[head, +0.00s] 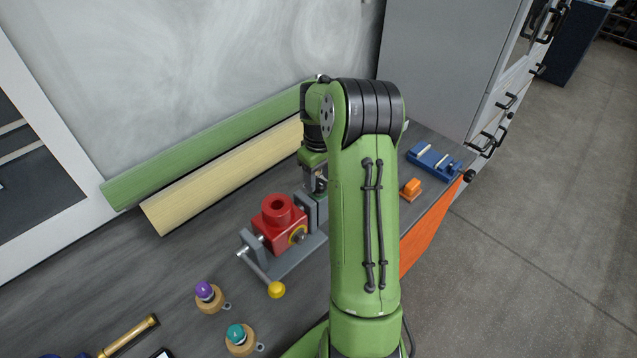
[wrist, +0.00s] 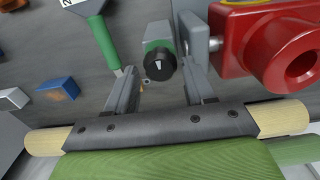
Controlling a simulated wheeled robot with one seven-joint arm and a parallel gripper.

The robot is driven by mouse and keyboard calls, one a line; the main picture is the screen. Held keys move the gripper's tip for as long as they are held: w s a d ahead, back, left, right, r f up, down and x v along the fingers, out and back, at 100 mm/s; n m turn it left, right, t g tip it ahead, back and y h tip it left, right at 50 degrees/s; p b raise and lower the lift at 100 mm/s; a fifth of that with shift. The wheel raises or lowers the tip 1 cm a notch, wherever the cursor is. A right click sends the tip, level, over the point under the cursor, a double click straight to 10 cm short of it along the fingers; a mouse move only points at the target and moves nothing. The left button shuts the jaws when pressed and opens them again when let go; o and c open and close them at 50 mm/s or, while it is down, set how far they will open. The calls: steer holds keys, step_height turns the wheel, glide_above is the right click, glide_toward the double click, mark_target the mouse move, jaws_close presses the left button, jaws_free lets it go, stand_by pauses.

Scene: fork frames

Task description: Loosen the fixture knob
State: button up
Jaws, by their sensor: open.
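In the wrist view a black round knob (wrist: 159,66) with a white mark sits on a grey and green mount beside the fixture. My gripper (wrist: 158,80) is open, with one finger to each side of the knob in the picture; I cannot tell whether either touches it. In the head view my gripper (head: 315,182) points down at the right end of the grey fixture (head: 292,264), partly hidden by my arm. The fixture holds a red block (head: 272,234), which also shows in the wrist view (wrist: 262,45). The knob cannot be made out in the head view.
A lever with a yellow ball (head: 276,289) sticks out in front. Purple (head: 204,291) and teal (head: 236,334) knobbed pieces lie nearby. Green (head: 200,150) and cream (head: 225,175) rolls lie along the wall. An orange block (head: 411,187) and blue holder (head: 433,160) stand right.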

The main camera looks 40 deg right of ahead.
steer(key=shift+f, duration=0.75)
steer(key=shift+c, duration=0.4)
steer(key=c, duration=0.7)
steer(key=shift+r+n, duration=0.1)
steer(key=shift+n, duration=0.2)
